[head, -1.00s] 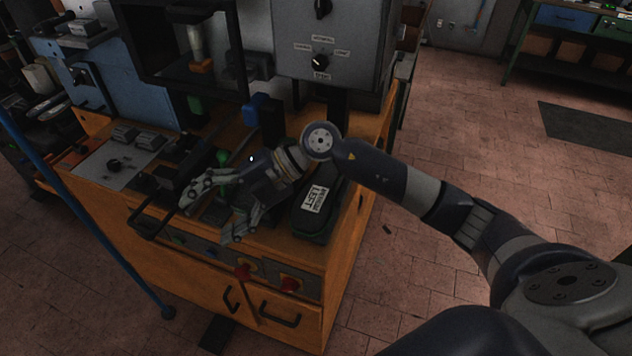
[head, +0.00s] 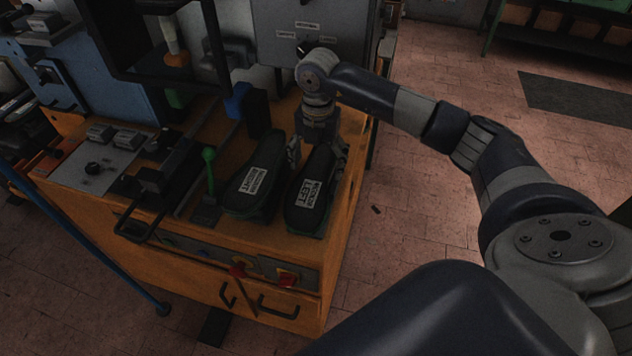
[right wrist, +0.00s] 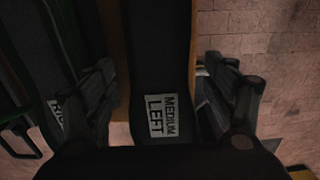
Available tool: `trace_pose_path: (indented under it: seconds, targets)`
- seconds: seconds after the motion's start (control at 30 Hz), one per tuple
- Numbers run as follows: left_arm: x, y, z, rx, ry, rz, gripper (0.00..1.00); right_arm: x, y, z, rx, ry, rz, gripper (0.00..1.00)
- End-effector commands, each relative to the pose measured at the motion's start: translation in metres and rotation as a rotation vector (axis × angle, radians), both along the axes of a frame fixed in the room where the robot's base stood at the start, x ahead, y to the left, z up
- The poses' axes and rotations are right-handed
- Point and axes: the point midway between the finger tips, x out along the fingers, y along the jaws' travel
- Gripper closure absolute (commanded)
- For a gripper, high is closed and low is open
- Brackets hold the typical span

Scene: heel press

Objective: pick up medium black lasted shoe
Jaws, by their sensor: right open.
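Two black lasted shoes lie side by side on the orange bench top. The one on the right (head: 306,212) has a white label that reads "MEDIUM LEFT" in the right wrist view (right wrist: 160,75). The other shoe (head: 250,190) is also labelled, and its label is partly hidden in the right wrist view (right wrist: 58,75). My right gripper (head: 317,163) is open and points down at the far part of the medium left shoe. Its fingers stand on either side of this shoe, one of them between the two shoes. I cannot tell whether they touch it. My left gripper is not in view.
The orange bench (head: 180,260) carries a green-knobbed lever (head: 208,157) and black press parts left of the shoes. A blue-topped black block (head: 256,118) stands behind them. A grey control box (head: 318,30) rises at the back. Open tiled floor lies to the right.

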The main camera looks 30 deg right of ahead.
Motion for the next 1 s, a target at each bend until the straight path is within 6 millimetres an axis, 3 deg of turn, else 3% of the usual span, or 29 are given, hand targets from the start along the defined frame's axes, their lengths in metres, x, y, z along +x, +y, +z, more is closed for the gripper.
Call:
trace_pose_path:
  seconds: [0.17,0.43,0.7,0.97,1.0]
  targets:
    - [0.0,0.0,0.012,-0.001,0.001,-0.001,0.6,-0.001,0.001,-0.013,0.002,0.004,0.002,0.22]
    - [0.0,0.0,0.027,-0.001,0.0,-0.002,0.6,0.0,0.002,-0.049,0.002,0.002,0.002,0.22]
    - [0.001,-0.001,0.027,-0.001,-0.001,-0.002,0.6,0.0,0.001,-0.055,0.002,-0.001,0.003,0.22]
    - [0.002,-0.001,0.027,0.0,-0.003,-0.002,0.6,0.0,0.001,-0.054,0.002,-0.001,0.003,0.79]
    - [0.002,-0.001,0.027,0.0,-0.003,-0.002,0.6,0.0,0.001,-0.054,0.002,-0.001,0.003,0.79]
